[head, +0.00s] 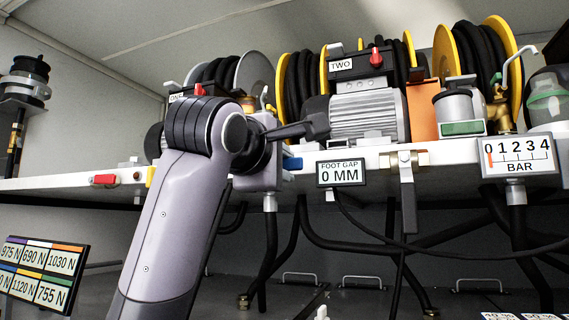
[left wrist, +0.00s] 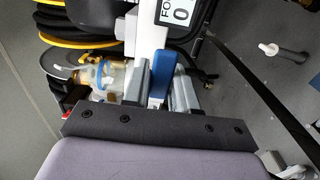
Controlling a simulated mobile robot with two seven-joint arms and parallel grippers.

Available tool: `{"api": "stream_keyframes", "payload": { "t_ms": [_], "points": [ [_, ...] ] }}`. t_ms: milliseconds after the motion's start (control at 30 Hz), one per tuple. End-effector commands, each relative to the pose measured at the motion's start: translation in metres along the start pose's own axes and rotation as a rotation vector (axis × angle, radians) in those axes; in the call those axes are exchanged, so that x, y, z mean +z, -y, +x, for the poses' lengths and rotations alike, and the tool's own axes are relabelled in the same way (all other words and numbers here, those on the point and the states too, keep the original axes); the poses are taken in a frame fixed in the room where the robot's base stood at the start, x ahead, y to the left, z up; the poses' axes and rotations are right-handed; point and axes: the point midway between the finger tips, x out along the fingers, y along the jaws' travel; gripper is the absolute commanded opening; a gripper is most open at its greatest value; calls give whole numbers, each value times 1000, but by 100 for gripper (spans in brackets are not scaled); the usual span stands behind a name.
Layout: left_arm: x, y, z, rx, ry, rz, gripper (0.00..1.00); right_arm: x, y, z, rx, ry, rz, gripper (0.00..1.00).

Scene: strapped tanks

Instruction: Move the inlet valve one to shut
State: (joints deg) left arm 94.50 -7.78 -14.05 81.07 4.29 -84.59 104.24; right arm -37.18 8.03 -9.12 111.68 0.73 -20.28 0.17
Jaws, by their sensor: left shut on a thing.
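A blue lever handle (head: 292,163), which I take to be inlet valve one's, sits at the shelf's front edge, just left of the FOOT GAP display. It also shows in the left wrist view (left wrist: 162,70). My left gripper (left wrist: 159,88) has its two grey fingers on either side of this handle and is shut on it. In the head view my left wrist covers most of the gripper and the valve body. The pump label ONE (head: 177,97) is partly hidden behind my arm. My right gripper is in neither view.
The FOOT GAP display (head: 341,173) reads 0 MM. A pressure gauge (head: 517,156) hangs farther right. Hoses hang below the shelf. A force board (head: 40,272) stands lower left.

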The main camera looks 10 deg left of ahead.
Motion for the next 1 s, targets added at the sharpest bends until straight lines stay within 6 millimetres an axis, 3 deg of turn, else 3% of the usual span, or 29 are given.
{"api": "stream_keyframes", "payload": {
  "t_ms": [133, 400, 800, 1000],
  "points": [
    [-1, 4, 0, 0, -1, 42, 0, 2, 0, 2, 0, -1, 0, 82],
    [-3, 17, 0, 1, -2, 290, 0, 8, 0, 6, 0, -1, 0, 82],
    [-4, 19, 0, -2, -2, 338, 0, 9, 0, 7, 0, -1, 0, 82],
    [-9, 29, 0, -1, -3, 531, 0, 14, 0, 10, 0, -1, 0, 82]
  ]
}}
